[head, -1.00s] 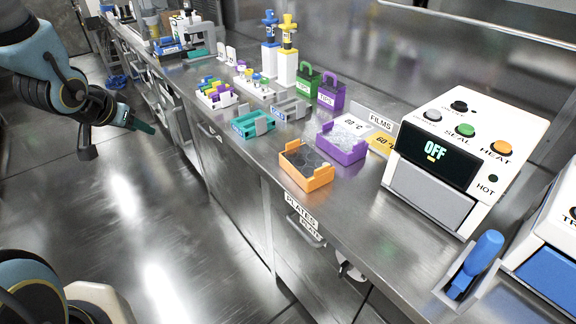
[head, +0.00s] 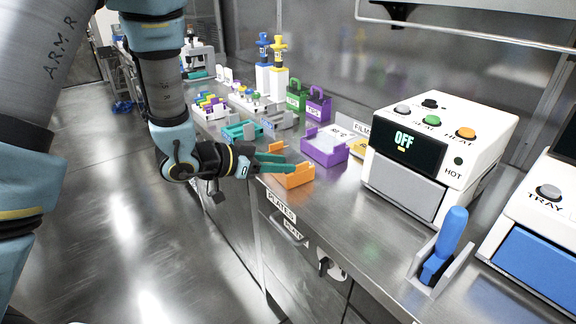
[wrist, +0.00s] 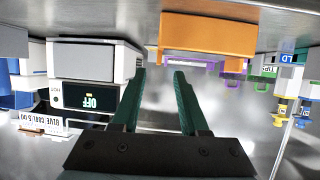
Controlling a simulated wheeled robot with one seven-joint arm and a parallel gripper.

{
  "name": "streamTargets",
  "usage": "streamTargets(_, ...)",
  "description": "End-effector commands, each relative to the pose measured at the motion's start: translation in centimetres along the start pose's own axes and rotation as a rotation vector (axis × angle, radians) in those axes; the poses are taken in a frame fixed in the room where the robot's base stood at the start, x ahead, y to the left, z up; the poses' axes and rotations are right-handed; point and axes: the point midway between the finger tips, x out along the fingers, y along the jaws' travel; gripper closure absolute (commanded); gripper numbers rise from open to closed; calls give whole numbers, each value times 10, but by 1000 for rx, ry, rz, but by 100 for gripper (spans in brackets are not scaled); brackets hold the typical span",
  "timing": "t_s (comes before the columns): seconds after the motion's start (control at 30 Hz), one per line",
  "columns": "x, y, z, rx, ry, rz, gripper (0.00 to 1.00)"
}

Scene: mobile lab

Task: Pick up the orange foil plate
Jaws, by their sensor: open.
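The orange foil plate (head: 295,179) sits on the steel bench near its front edge, left of the purple holder. It is a shallow orange box with raised end tabs, and my fingers hide part of its top. In the wrist view, which is upside down, its orange side (wrist: 208,36) fills the top middle. My gripper (head: 291,163) has teal fingers, apart and empty, reaching in from the left at the plate's upper edge. In the wrist view the fingertips (wrist: 160,74) are spread just beside the orange side. I cannot tell whether they touch it.
The purple holder (head: 324,150) stands just behind right. A teal rack (head: 242,131) and a grey rack (head: 280,122) are behind left. The white sealer (head: 440,150) reading OFF stands to the right.

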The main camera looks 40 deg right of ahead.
Motion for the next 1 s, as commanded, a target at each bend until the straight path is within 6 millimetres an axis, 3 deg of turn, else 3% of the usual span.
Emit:
streamTargets(0.3, 42, 4, -2, 0, -2, 2, 56)
streamTargets(0.63, 50, 3, -1, 0, -1, -1, 56)
streamTargets(1.0, 49, 3, -1, 0, -1, -1, 98)
